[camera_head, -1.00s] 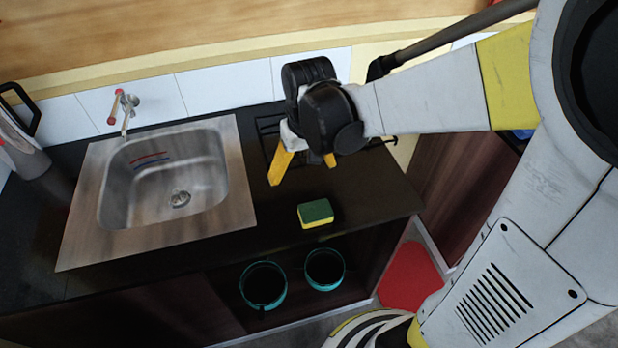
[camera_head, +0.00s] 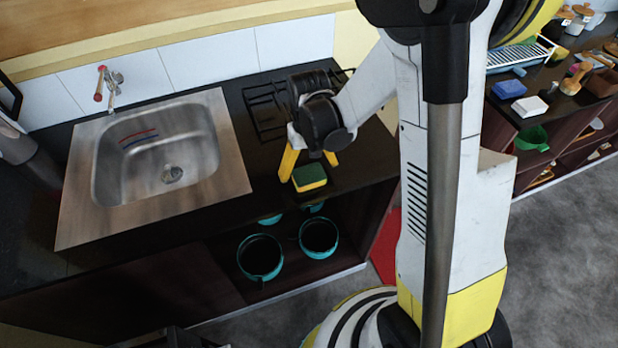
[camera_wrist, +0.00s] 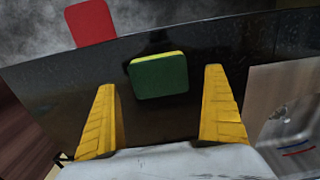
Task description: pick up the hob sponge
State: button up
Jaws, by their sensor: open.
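The hob sponge (camera_head: 309,177) lies on the dark countertop near its front edge, right of the sink. It has a green top and a yellow lower layer. In the wrist view the sponge (camera_wrist: 159,75) lies ahead of and between the two yellow fingers, a little beyond their tips. My gripper (camera_head: 309,168) is open, its fingers pointing down just behind the sponge in the head view. It also shows in the wrist view (camera_wrist: 160,78), with nothing between the fingers' pads. I cannot tell from these frames whether a finger touches the sponge.
A steel sink (camera_head: 235,150) is set in the counter (camera_head: 225,212) at left. A black hob grate (camera_head: 262,112) lies behind my gripper. Teal pots (camera_head: 260,257) stand on the shelf below. A rack and other sponges (camera_head: 509,88) sit on another counter at right.

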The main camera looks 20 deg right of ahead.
notch_tip(320, 180, down, 3)
jog(key=shift+r+b, duration=0.1)
jog(key=shift+b, duration=0.2)
jog(key=c, duration=0.8)
jog(key=shift+r+p, duration=0.3)
jog(key=shift+r, duration=0.3)
notch_tip(320, 180, up, 3)
jog(key=shift+p, duration=0.55)
jog(key=d+r+p, duration=0.2)
jog(key=d+r, duration=0.4)
jog(key=d, duration=0.5)
jog(key=shift+s+d+r, duration=0.4)
jog(key=shift+s, duration=0.05)
jog(key=shift+o, duration=0.4)
jog(key=c, duration=0.4)
